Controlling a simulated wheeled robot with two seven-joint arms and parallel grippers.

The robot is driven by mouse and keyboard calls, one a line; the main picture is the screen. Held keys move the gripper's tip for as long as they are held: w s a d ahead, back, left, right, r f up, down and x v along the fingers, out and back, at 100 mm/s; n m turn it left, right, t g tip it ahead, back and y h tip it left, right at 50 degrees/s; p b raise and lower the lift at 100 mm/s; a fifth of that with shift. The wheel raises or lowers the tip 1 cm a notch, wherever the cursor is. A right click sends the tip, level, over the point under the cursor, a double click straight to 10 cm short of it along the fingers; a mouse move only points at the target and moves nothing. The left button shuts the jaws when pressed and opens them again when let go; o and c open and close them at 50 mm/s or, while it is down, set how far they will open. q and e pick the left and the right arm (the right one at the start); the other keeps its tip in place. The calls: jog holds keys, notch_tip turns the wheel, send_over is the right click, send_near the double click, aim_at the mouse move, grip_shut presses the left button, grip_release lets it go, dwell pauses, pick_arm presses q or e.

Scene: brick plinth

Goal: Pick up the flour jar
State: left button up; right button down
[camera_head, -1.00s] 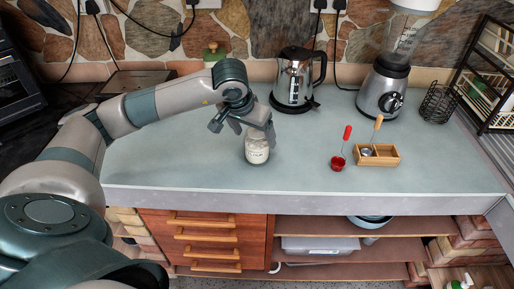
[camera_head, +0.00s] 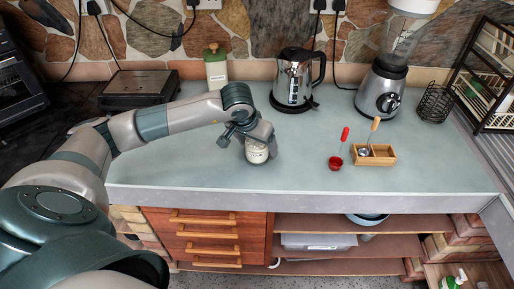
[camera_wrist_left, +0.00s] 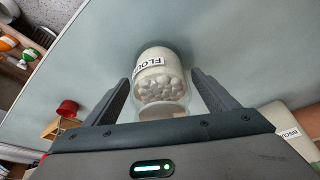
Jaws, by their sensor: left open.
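The flour jar (camera_head: 257,154) is a small clear jar with a pale filling and a label, standing on the grey-green counter (camera_head: 200,172) near its front middle. In the left wrist view the flour jar (camera_wrist_left: 160,75) shows its "FLOUR" label and lies between the fingers. My left gripper (camera_head: 245,142) is at the jar's upper part, with the wrist hiding some of the jar's top. In the left wrist view the gripper (camera_wrist_left: 160,98) is open, one finger on each side of the jar, with gaps visible. My right gripper is not in view.
A kettle (camera_head: 296,80) and a green-lidded jar (camera_head: 215,70) stand behind. A blender (camera_head: 383,88), a wire holder (camera_head: 435,103), a wooden box (camera_head: 374,155) and a red cup (camera_head: 335,163) are to the right. The counter around the flour jar is clear.

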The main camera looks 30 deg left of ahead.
pick_arm(q)
jog(key=shift+c, duration=0.6)
jog(key=shift+r, duration=0.1)
jog(key=c, duration=1.5)
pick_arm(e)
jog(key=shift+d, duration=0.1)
pick_arm(q)
jog(key=shift+o, duration=0.2)
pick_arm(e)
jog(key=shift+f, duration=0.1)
